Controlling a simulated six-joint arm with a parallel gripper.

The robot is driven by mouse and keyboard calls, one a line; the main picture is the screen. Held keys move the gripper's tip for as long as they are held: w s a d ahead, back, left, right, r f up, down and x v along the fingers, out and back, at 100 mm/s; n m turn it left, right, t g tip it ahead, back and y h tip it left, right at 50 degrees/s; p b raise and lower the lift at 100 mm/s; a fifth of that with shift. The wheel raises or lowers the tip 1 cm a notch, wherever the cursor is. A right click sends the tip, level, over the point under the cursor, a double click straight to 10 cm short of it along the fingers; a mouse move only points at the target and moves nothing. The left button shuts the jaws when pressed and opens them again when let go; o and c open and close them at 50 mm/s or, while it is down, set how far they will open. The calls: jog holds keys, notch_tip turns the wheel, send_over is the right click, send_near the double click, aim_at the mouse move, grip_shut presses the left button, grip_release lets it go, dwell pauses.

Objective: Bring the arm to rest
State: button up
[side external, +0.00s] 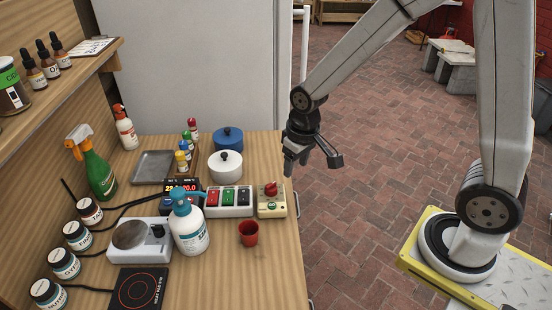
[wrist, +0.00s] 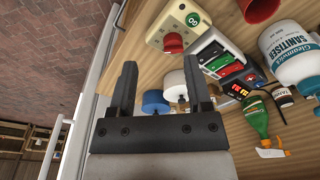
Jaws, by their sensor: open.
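My gripper (side external: 296,166) hangs at the right edge of the wooden table (side external: 279,235) in the side external view, pointing down and a little above table height. In the wrist view my gripper (wrist: 160,85) shows two dark fingers spread apart with nothing between them. It is open and empty. My arm reaches in from the right, bent at the elbow. The white-lidded pot (side external: 225,166) and the blue pot (side external: 228,138) stand on the table to the left of my gripper, apart from it.
A control box with a red knob (side external: 271,199), a switch box (side external: 229,201), a red cup (side external: 248,234) and a sanitiser bottle (side external: 190,230) stand near the table's right side. A tall pale panel (side external: 190,60) stands behind. Brick floor (side external: 350,220) lies open between table and my base.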

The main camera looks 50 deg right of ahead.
jog(key=s+d+t, duration=0.1)
jog(key=s, duration=0.6)
jog(key=shift+s+r, duration=0.25)
jog(key=shift+r, duration=0.1)
dwell(0.5)
